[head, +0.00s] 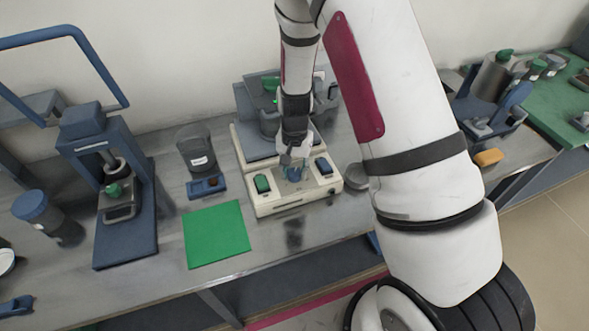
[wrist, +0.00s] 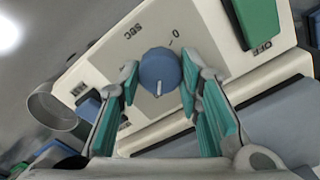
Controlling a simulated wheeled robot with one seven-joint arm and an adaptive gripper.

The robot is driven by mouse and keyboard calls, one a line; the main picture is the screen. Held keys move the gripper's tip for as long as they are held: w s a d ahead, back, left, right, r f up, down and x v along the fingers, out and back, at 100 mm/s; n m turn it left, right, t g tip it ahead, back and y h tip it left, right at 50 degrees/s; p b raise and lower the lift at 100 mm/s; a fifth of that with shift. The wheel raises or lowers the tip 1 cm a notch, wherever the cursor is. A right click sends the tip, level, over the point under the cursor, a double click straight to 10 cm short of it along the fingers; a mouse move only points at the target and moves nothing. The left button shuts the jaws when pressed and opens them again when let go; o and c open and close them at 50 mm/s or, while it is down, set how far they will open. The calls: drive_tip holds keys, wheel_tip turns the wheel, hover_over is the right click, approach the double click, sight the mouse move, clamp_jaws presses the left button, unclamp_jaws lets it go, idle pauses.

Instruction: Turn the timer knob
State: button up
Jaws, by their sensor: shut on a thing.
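The timer knob (wrist: 160,68) is round and blue, with a white pointer line toward the lower edge of the wrist view. In the head view my gripper (head: 294,162) reaches down to the front of the cream device (head: 283,203). There the knob is mostly hidden by the fingers.
A green switch (head: 262,184) and a blue switch (head: 323,166) flank the knob closely. A green mat (head: 217,234) lies to the left. A blue press (head: 125,215) stands farther left. A dark lidded container (head: 195,148) stands behind the mat.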

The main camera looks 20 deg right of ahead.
drive_tip(key=o, duration=1.2)
drive_tip(key=shift+c, duration=0.2)
wheel_tip(320, 180, up, 12)
drive_tip(key=shift+r, duration=0.1)
wheel_tip(320, 180, up, 9)
drive_tip(key=n+t, duration=0.1)
hover_over(294, 172)
drive_tip(key=s, duration=0.3)
drive_tip(key=s+r+n+t, duration=0.25)
drive_tip(key=s+r, duration=0.35)
drive_tip(key=r, duration=0.3)
drive_tip(key=s+r+n+t, duration=0.2)
drive_tip(key=s+r, duration=0.5)
drive_tip(key=s, duration=0.7)
drive_tip(key=shift+n, duration=0.85)
